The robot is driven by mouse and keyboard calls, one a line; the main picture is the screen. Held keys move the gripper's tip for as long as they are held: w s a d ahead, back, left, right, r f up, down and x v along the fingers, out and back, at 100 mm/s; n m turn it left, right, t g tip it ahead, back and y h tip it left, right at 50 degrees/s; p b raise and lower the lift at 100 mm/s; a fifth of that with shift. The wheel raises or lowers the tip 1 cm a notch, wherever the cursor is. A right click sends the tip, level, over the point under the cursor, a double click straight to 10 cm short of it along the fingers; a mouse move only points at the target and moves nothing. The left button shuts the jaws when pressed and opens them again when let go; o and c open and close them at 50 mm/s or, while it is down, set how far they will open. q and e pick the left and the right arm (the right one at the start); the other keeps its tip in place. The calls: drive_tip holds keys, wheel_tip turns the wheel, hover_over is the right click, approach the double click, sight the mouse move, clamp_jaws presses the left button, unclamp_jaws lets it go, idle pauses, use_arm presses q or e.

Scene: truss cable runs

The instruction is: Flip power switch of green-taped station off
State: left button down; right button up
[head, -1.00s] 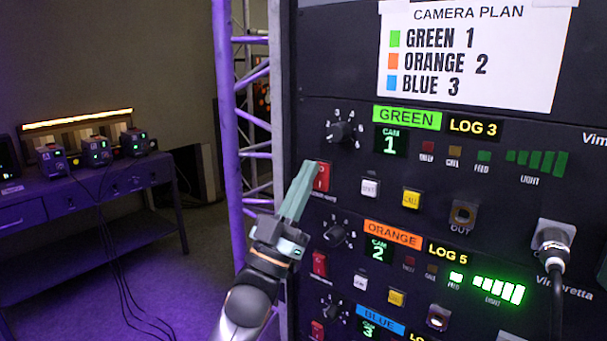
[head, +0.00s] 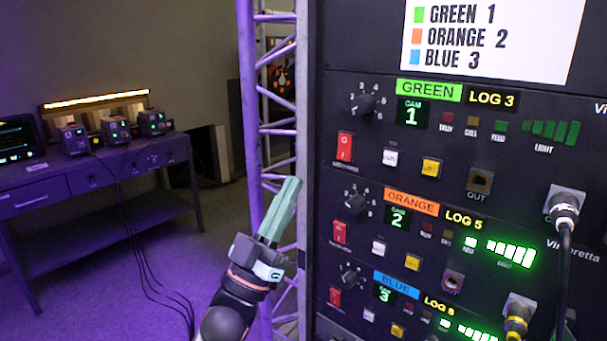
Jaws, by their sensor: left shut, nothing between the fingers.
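The green-taped station is the top row of the rack, with a green label (head: 429,90) and a display (head: 412,115) reading CAM 1. Its red power switch (head: 345,147) is at the left end of the row, in plain view. Its FEED lamp (head: 499,127) and light bars (head: 550,133) look dim green. My left gripper (head: 292,186) is shut and empty, in front of the truss, to the left of and below the red switch, apart from it in the picture. My right gripper is not in view.
Below are the orange station (head: 412,202) and blue station (head: 397,285), each with a red switch and bright light bars. A cable plug (head: 566,210) sits at the right. A metal truss (head: 280,75) stands left of the rack.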

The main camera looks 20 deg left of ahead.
use_arm(q)
drive_tip(key=shift+v, duration=0.8)
wheel_tip(320, 180, down, 22)
drive_tip(key=s+n+g+y+p, duration=0.1)
drive_tip(key=n+g+y+p, duration=0.2)
drive_tip(key=g+y+p, duration=0.4)
drive_tip(key=s+d+f+m+g+p, duration=0.1)
drive_tip(key=s+d+f+g+p, duration=0.1)
drive_tip(key=s+f+g, duration=0.8)
drive_tip(key=s+f, duration=0.9)
drive_tip(key=shift+f, duration=0.3)
